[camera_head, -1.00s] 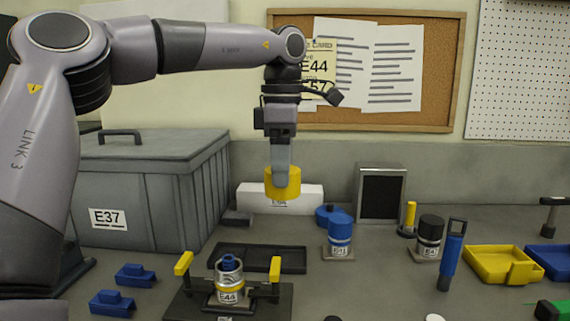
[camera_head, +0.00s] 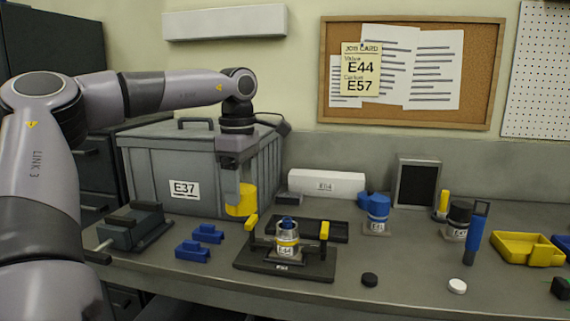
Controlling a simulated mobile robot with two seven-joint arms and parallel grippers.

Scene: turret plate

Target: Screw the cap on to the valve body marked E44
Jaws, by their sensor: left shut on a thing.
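The valve body marked E44 (camera_head: 287,243) stands upright on a dark fixture plate (camera_head: 262,265) between two yellow-topped clamp posts. It has a clear upper part, a yellow band and a blue piece inside the top. My left gripper (camera_head: 241,203) points down and is shut on a yellow cap (camera_head: 246,199). It holds the cap to the left of the valve body and above it in the picture, in front of the grey E37 box. The cap is apart from the valve body. My right gripper is not in view.
The grey E37 box (camera_head: 185,190) stands behind. Blue blocks (camera_head: 193,251) lie left of the fixture. A blue-capped body (camera_head: 378,208), a black-capped body (camera_head: 458,217), a blue-handled tool (camera_head: 475,235) and yellow bin (camera_head: 525,262) stand right. Black (camera_head: 370,280) and white (camera_head: 457,286) discs lie in front.

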